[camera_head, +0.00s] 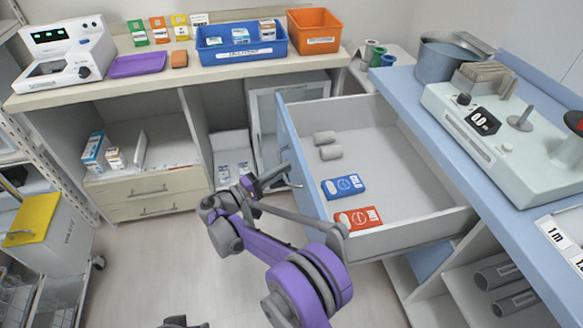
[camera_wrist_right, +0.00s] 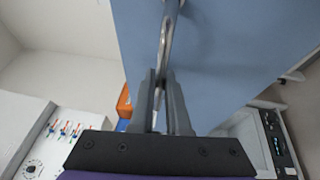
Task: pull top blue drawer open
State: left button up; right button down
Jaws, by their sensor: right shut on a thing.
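The top blue drawer (camera_head: 291,141) is pulled well out of the blue-topped cabinet, and its pale interior shows. Its blue front fills much of the right wrist view (camera_wrist_right: 235,60). My right gripper (camera_head: 278,180) is at the outer face of the drawer front. In the right wrist view its two fingers (camera_wrist_right: 161,100) are shut on the metal bar handle (camera_wrist_right: 166,45). Inside the drawer lie two grey-white rolls, a blue packet (camera_head: 343,187) and a red-orange packet (camera_head: 358,218).
A scale (camera_head: 500,130) and a metal pot (camera_head: 446,60) stand on the blue counter (camera_head: 430,135). A beige counter with a blue bin (camera_head: 240,48) and an orange bin (camera_head: 314,30) runs along the back. A yellow-lidded cart (camera_head: 35,220) stands left. Floor left of the drawer is clear.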

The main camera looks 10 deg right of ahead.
jog(key=shift+a, duration=0.1)
jog(key=c, duration=0.9)
grip_release()
jog(key=v, duration=1)
jog(key=shift+s+a+p, duration=0.2)
jog(key=shift+a+p, duration=0.2)
jog(key=shift+p, duration=0.05)
